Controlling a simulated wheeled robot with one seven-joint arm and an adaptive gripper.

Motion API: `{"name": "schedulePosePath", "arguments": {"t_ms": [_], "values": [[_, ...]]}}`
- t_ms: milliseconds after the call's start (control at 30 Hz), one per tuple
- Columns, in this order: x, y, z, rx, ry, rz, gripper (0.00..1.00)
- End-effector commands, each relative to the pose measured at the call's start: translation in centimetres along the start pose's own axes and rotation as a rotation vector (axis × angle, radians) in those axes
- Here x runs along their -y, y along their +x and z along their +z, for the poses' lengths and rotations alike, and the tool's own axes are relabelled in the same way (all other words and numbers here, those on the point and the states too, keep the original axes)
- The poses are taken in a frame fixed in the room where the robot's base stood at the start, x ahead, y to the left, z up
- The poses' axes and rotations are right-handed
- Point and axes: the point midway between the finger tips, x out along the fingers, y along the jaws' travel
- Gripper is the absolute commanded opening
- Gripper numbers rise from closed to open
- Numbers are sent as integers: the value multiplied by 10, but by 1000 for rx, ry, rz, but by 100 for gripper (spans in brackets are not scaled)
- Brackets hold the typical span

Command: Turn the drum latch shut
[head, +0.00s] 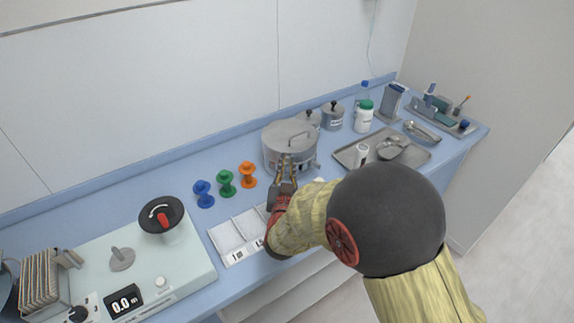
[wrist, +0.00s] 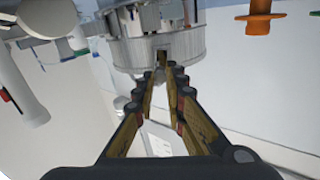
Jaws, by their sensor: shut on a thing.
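In the head view my gripper (head: 288,165) touches or nearly touches the drum's front, and the fingers and arm partly hide the latch.
Blue, green and orange pegs (head: 226,183) stand left of the drum, with a white compartment tray (head: 228,238) in front. A metal tray (head: 350,158) with a dish, a white bottle (head: 363,120) and lidded pots (head: 332,117) are to the right. A pale device (head: 190,262) sits at left.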

Motion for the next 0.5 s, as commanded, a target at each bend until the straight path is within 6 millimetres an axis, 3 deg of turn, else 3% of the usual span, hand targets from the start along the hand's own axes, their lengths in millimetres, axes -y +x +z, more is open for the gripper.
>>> {"name": "schedulePosePath", "arguments": {"t_ms": [500], "values": [[8, 1, -2, 22, -268, 2, 0]]}}
